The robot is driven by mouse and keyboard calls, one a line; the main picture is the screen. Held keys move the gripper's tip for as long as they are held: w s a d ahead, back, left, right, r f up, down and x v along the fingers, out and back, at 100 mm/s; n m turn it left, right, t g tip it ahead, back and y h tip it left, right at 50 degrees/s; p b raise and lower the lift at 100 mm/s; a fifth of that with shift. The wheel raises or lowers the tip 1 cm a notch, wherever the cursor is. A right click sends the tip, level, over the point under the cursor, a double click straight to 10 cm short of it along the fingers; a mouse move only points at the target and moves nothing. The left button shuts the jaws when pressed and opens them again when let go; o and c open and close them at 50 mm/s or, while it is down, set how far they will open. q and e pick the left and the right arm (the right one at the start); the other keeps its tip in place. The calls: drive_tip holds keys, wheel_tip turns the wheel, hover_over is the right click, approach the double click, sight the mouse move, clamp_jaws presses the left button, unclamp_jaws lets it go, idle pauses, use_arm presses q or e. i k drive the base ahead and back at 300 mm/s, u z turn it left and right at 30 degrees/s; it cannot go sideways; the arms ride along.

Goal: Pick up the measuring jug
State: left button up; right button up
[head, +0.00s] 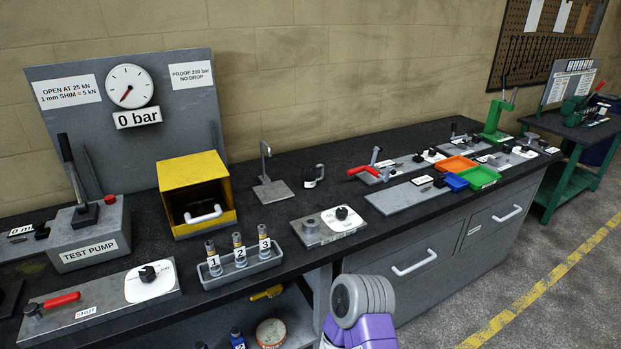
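A small dark vessel with a handle and a pale label (313,176) stands on the dark bench top, right of the grey stand with the upright hook. It is the only jug-like thing I see, and it is too small to make out any measuring marks. Nothing is touching it. Neither of my grippers shows in the head view. Only a grey and purple part of my own body shows at the bottom centre, in front of the bench.
The hook stand (272,189) is left of the vessel, the dial plate (329,225) is in front, and a red-handled fixture (372,170) is to the right. A yellow box (196,172) and numbered cylinders in a grey tray (243,273) stand farther left.

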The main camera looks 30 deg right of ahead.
sight(309, 180)
drive_tip(key=z, duration=2.4)
drive_tip(key=i, duration=2.4)
drive_tip(key=u, duration=3.45)
